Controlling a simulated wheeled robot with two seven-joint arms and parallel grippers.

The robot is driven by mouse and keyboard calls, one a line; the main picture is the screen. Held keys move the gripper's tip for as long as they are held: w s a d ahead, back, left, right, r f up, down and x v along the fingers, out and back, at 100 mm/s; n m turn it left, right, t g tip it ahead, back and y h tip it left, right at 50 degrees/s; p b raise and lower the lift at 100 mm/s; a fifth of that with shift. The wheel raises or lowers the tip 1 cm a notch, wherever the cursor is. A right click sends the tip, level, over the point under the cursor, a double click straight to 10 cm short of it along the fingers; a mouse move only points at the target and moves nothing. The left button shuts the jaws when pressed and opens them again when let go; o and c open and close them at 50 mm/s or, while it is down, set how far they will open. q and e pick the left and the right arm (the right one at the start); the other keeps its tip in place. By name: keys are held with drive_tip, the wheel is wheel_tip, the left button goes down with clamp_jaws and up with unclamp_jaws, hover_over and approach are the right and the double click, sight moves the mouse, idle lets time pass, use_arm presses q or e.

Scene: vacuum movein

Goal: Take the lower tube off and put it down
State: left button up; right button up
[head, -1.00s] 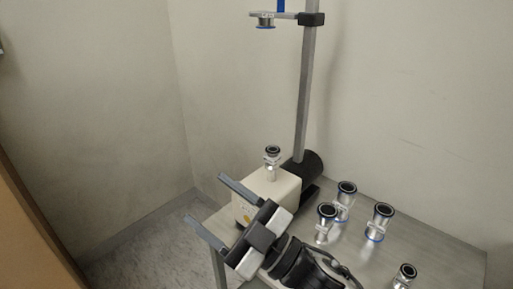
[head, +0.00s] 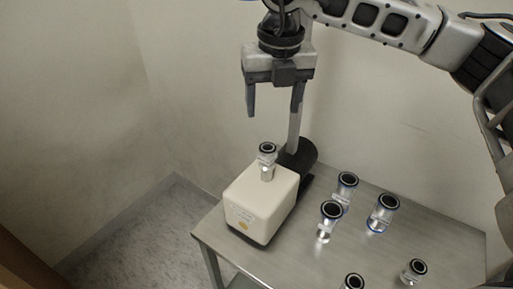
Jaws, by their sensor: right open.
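A cream pump box (head: 258,205) stands on the metal table, with a short upright metal fitting (head: 267,160) with a dark ring on its top. My right gripper (head: 273,112) points down above this fitting. Its two fingers are spread apart, with nothing between them, and they do not touch the fitting. The upper part of the stand's post (head: 296,140) is hidden behind my right arm and gripper, so no tube on it can be seen. I cannot tell which piece is the lower tube. My left gripper is out of view.
Several short metal flanged pieces stand on the table's right part, among them one at the back (head: 346,185), one in the middle (head: 330,218) and one to the right (head: 383,212). The metal table (head: 285,262) is bare at its front left. Walls close off the back and left.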

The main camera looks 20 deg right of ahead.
sight(268, 147)
drive_tip(key=f, duration=0.3)
drive_tip(key=w+f, duration=0.1)
drive_tip(key=f, duration=0.2)
drive_tip(key=f+p, duration=0.1)
drive_tip(key=f, duration=0.2)
drive_tip(key=shift+w+d+f, duration=0.25)
drive_tip(key=shift+d, duration=0.1)
drive_tip(key=shift+w+d+f+p, duration=0.1)
drive_tip(key=shift+w+f+p, duration=0.2)
drive_tip(key=shift+f, duration=0.65)
drive_tip(key=shift+w+a+f+p, duration=0.1)
drive_tip(key=shift+w+f+p, duration=0.15)
drive_tip(key=shift+f, duration=0.75)
drive_tip(key=shift+w+d+f+p, duration=0.1)
drive_tip(key=shift+w+f+p, duration=0.2)
drive_tip(key=shift+f, duration=0.65)
drive_tip(key=c, duration=1)
